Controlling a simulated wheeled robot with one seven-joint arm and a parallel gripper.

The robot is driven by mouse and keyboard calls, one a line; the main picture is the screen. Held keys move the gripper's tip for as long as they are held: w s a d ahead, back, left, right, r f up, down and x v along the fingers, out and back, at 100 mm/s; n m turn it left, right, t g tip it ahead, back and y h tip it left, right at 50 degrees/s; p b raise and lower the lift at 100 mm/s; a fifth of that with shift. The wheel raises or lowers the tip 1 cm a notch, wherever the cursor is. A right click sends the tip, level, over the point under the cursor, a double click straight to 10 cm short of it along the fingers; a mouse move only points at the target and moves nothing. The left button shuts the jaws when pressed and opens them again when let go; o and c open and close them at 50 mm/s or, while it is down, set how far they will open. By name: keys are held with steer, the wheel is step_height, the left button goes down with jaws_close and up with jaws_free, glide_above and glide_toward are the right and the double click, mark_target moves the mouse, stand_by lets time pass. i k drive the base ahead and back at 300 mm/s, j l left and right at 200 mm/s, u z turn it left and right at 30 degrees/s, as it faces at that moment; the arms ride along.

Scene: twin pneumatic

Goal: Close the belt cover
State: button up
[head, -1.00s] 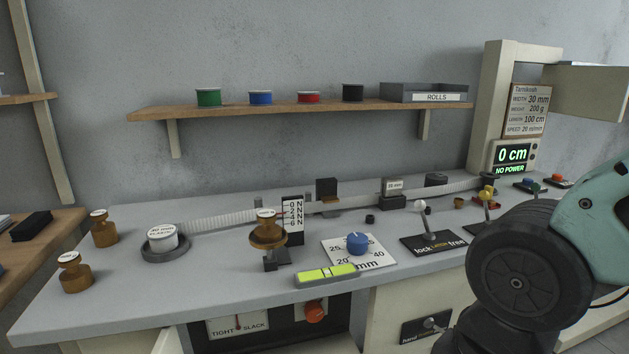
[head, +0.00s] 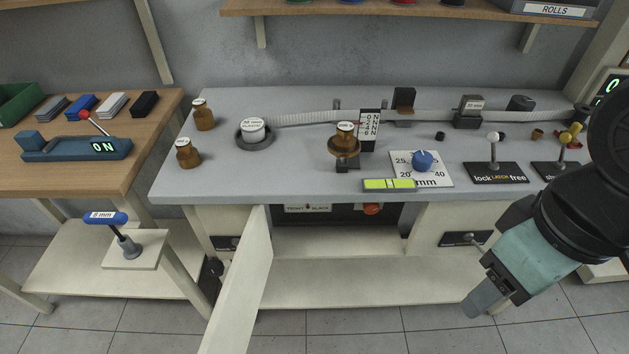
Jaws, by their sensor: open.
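A pale panel (head: 243,285), which looks like the belt cover, stands swung open below the front edge of the workbench (head: 290,180). It juts out toward me at the left of an open bay (head: 325,240). Inside the bay I see a tight/slack gauge (head: 308,208) and a red knob (head: 372,209), both partly under the bench edge. My gripper (head: 483,300) hangs at the right, in front of the cabinet and well apart from the panel. It is open and I see nothing in it; its fingers are seen mostly from the side.
A latch lever on its lock/free plate (head: 494,173) stands on the bench. A low handle on a dark plate (head: 464,239) is on the cabinet front near my arm. A side table (head: 110,170) and a blue-handled 8 mm tool (head: 106,219) are at left. The floor in front is clear.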

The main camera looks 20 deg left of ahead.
mark_target(230, 326)
steer(key=k+j, duration=0.1)
steer(key=j, duration=0.45)
steer(key=k+j, duration=0.1)
steer(key=j, duration=0.4)
steer(key=k+j, duration=0.1)
steer(key=j, duration=0.45)
steer(key=k+j, duration=0.1)
steer(key=j, duration=0.4)
